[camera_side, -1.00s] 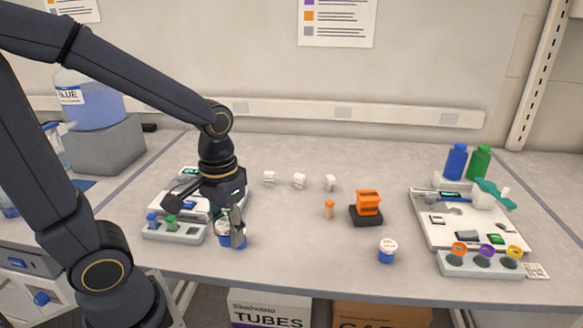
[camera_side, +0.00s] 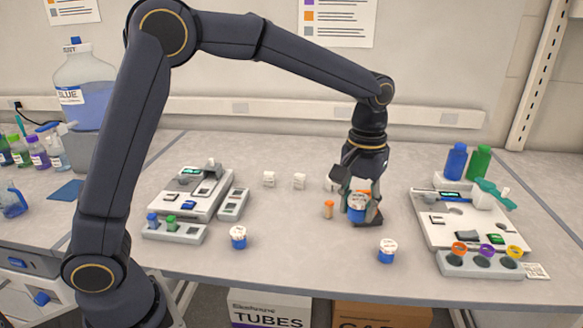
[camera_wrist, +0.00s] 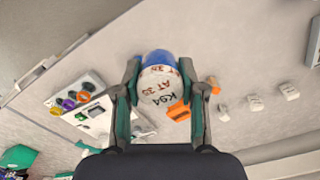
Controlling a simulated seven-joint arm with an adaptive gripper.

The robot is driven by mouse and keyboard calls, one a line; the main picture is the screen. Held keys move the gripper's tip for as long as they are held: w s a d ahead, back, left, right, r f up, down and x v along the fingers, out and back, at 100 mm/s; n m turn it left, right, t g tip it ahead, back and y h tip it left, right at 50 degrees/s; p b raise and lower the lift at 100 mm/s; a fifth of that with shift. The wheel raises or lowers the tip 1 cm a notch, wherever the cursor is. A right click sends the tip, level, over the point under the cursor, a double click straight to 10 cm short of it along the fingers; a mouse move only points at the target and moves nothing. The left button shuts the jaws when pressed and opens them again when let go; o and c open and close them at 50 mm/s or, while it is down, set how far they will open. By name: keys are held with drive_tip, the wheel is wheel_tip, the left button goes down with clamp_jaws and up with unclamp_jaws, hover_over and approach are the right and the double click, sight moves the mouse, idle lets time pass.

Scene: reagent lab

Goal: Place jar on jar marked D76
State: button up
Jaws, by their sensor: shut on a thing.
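My gripper (camera_side: 356,188) is shut on a blue jar (camera_side: 357,208) with a white lid, in front of the orange block in the side view. In the wrist view the held jar (camera_wrist: 160,88) sits between the fingers, its lid facing the camera with handwriting that looks like K94. Two similar jars with white lids stand upright on the table: one left of centre (camera_side: 238,238), one at right near the front edge (camera_side: 387,251). Their lid writing is too small to read, so I cannot tell which is D76. My gripper is apart from both.
The table between the standing jars is clear.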

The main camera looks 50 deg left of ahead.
drive_tip(key=w+d+f, duration=0.1)
drive_tip(key=w+f, duration=0.3)
drive_tip(key=w, duration=0.3)
hover_over(389, 244)
wheel_tip(389, 244, down, 4)
drive_tip(key=shift+f, duration=1.9)
drive_tip(key=shift+f, duration=0.15)
drive_tip(key=o, duration=1.1)
